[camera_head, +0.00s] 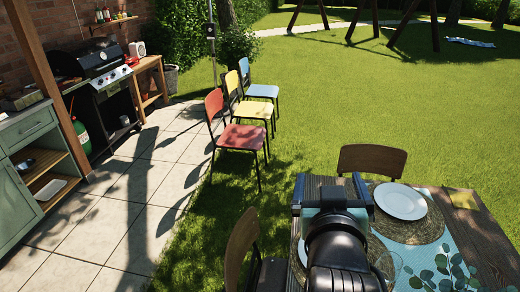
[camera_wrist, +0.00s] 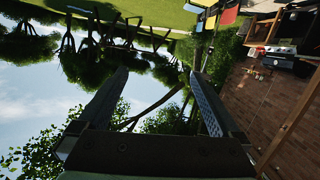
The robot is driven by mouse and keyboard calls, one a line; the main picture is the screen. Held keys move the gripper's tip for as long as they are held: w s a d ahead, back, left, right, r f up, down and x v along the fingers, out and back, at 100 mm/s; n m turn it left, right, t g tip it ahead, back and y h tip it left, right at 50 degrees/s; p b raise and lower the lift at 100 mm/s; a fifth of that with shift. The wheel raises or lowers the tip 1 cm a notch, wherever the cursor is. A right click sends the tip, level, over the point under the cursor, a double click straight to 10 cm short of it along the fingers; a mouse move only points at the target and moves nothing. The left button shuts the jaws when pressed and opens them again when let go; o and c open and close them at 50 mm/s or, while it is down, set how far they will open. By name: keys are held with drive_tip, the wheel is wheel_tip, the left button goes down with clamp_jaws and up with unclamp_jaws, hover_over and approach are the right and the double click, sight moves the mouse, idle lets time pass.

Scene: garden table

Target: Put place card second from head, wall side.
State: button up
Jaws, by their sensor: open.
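My gripper (camera_head: 329,184) is raised over the near left part of the wooden table (camera_head: 490,240) in the head view. In the wrist view its two fingers stand wide apart with nothing between them (camera_wrist: 158,85). I cannot make out a place card in either view. A white plate (camera_head: 400,201) lies on a round woven mat (camera_head: 425,231) at the far side of the table, right of my gripper. My arm hides much of the table's near left part.
A yellow napkin-like square (camera_head: 462,199) lies right of the plate. A leaf-patterned blue runner (camera_head: 440,262) and a clear glass (camera_head: 388,265) are near my arm. Wooden chairs stand at the far side (camera_head: 372,160) and left (camera_head: 241,245).

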drive_tip(key=s+a+r+t+y, duration=0.1)
drive_tip(key=a+r+t, duration=0.25)
drive_tip(key=r, duration=0.55)
drive_tip(key=s+a+r+t, duration=0.1)
drive_tip(key=a+r+t, duration=0.25)
drive_tip(key=r, duration=0.45)
drive_tip(key=s+a+r+t+y, duration=0.1)
drive_tip(key=s+a+r+t, duration=0.1)
drive_tip(key=s+r, duration=0.3)
drive_tip(key=s+a+r+n+t+y, duration=0.1)
drive_tip(key=s+a+r, duration=0.4)
drive_tip(key=r, duration=0.6)
drive_tip(key=t+y, duration=0.1)
drive_tip(key=t, duration=0.1)
drive_tip(key=shift+s+t, duration=0.3)
drive_tip(key=shift+s, duration=0.05)
drive_tip(key=shift+f, duration=0.1)
